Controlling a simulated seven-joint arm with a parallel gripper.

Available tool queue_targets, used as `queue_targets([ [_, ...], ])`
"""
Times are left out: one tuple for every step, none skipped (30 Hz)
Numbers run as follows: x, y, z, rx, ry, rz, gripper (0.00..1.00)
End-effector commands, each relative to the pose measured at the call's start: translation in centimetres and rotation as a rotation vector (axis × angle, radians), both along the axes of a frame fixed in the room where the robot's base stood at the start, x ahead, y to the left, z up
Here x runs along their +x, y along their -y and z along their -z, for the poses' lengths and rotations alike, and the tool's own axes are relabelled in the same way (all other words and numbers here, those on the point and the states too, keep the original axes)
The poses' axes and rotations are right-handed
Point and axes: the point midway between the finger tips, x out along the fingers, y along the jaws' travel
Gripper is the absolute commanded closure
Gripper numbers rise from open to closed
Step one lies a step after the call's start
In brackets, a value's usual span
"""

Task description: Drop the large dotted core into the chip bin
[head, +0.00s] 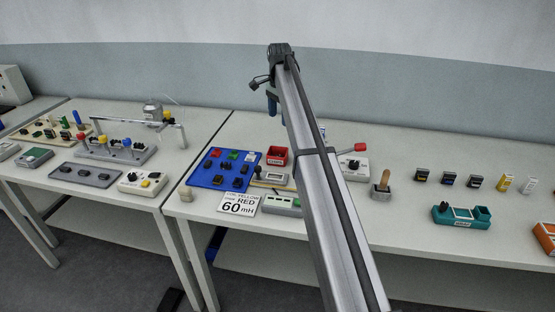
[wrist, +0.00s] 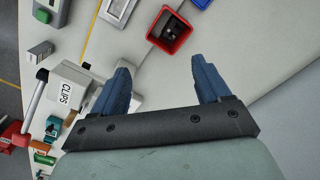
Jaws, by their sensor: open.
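My gripper (wrist: 160,64) is open, with two blue fingers spread wide and nothing between them. In the head view my gripper (head: 272,104) is raised above the back of the table, its fingers pointing down. A small red open bin (head: 277,156) stands at the right edge of the blue board; its label is too small to read. In the wrist view the red bin (wrist: 170,29) lies beyond the fingertips with a dark piece (wrist: 172,33) inside. I cannot tell whether that piece is the large dotted core; no dots are readable on any core.
A blue board (head: 222,169) with several parts lies left of the bin. A sign reading 60 mH (head: 239,204) is in front. A row of small blocks (head: 448,179) and a teal holder (head: 461,215) stand at right. A CLIPS box (wrist: 72,88) shows near the left finger.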

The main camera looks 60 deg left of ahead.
Motion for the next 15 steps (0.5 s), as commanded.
queue_targets([
  [0.1,-0.1,-1.0,0.001,0.001,0.0,0.24],
  [0.1,-0.1,-1.6,0.001,0.001,0.0,0.24],
  [0.1,-0.1,-2.2,0.002,0.001,0.0,0.24],
  [0.1,-0.1,-2.7,0.002,0.001,0.0,0.24],
  [0.0,-0.1,-3.1,0.001,0.001,0.0,0.24],
  [0.0,-0.1,-3.6,0.001,0.0,0.0,0.24],
  [0.0,-0.1,-3.9,0.0,0.0,0.0,0.24],
  [0.0,-0.1,-4.2,0.0,0.0,0.0,0.24],
  [0.0,-0.1,-4.5,0.0,0.0,0.0,0.24],
  [0.0,-0.1,-4.8,0.0,0.0,0.0,0.24],
  [0.0,-0.1,-5.0,0.0,0.0,0.0,0.24],
  [0.0,-0.1,-5.2,0.001,0.0,0.0,0.24],
  [0.0,0.0,-5.3,0.0,0.0,0.0,0.24],
  [0.0,0.0,-5.4,0.0,0.0,0.0,0.24],
  [0.0,0.0,-5.5,0.0,0.0,0.0,0.24],
])
